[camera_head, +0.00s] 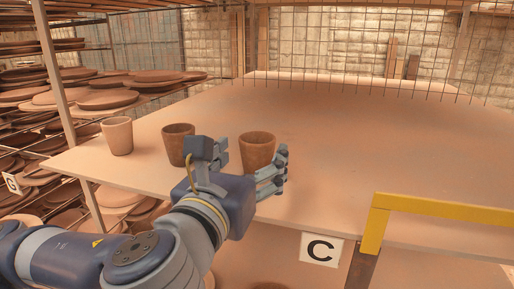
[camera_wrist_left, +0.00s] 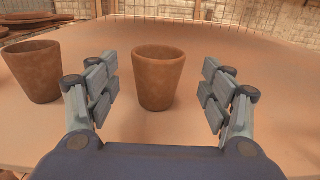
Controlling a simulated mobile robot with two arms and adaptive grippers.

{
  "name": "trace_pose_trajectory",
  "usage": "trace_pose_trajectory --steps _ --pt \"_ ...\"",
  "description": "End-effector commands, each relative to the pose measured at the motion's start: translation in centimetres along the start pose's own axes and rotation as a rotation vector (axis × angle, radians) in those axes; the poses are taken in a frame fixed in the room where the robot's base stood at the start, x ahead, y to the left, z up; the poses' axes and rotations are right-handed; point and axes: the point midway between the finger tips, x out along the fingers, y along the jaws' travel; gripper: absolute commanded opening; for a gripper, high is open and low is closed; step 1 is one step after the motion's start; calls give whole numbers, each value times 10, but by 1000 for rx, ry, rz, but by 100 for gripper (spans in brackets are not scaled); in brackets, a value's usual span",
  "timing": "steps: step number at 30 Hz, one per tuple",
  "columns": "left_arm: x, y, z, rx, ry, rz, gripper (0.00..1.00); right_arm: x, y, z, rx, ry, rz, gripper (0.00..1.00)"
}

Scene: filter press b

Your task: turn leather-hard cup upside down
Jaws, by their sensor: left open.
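Three cups stand upright, open end up, in a row near the front left edge of the table. The right-hand brown cup (camera_head: 257,150) is in front of my left gripper (camera_head: 243,166). In the left wrist view this cup (camera_wrist_left: 158,78) stands between and beyond the open fingers (camera_wrist_left: 160,98), with a gap on each side. The middle brown cup (camera_head: 178,143) is left of the gripper and partly behind its left finger; it also shows in the left wrist view (camera_wrist_left: 34,72). A paler cup (camera_head: 117,136) stands at the far left. My right gripper is not in view.
The wide table (camera_head: 390,150) is clear to the right and behind the cups. A rack with stacked clay discs (camera_head: 105,98) stands at left. A yellow bar (camera_head: 440,207) is at the front right edge, near a "C" sign (camera_head: 321,249). Wire mesh hangs at the back.

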Motion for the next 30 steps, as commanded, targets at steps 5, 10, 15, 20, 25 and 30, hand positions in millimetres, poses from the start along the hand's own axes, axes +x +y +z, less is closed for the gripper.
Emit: trace_pose_trajectory --steps 5,10,15,20,25,30 --pt "22 3 2 0 6 3 74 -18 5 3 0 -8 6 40" --pt "44 3 0 0 3 2 74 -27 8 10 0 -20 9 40" --pt "51 3 -2 0 1 -1 74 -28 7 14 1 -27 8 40" --pt "51 3 -2 1 1 -1 71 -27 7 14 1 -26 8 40" --pt "51 3 -2 1 1 -1 33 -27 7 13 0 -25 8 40" --pt "51 3 -2 1 0 0 29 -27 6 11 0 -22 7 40"
